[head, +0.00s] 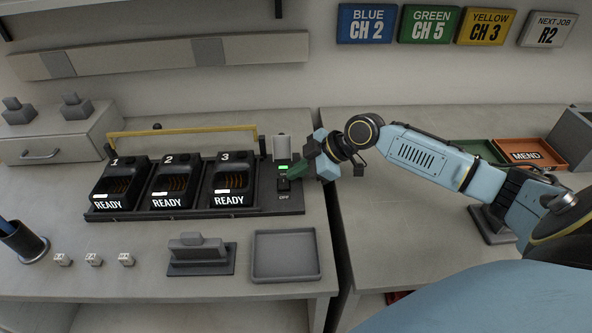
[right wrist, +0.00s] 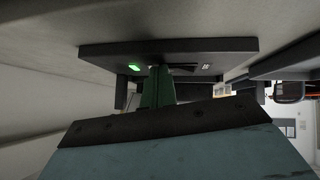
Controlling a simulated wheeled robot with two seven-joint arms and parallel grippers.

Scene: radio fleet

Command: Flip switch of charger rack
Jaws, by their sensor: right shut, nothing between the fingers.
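The charger rack (head: 245,209) stands on the left bench with three black bays numbered 1 to 3, each marked READY. Its switch panel is at the right end, with a lit green lamp (head: 283,167) and a small dark switch (head: 283,186) above the word OFF. My right gripper (head: 298,171) is shut and empty, its green fingertips right beside the switch. In the right wrist view the shut fingers (right wrist: 157,90) reach up to the panel (right wrist: 230,48), next to the green lamp (right wrist: 133,67). I cannot tell whether they touch the switch. My left gripper is out of view.
A yellow bar (head: 185,131) runs behind the bays. An empty grey tray (head: 285,277) and a grey block on a dark base (head: 200,269) lie in front. A dark cup (head: 22,241) stands at the left. Green and orange trays (head: 535,166) are on the right bench.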

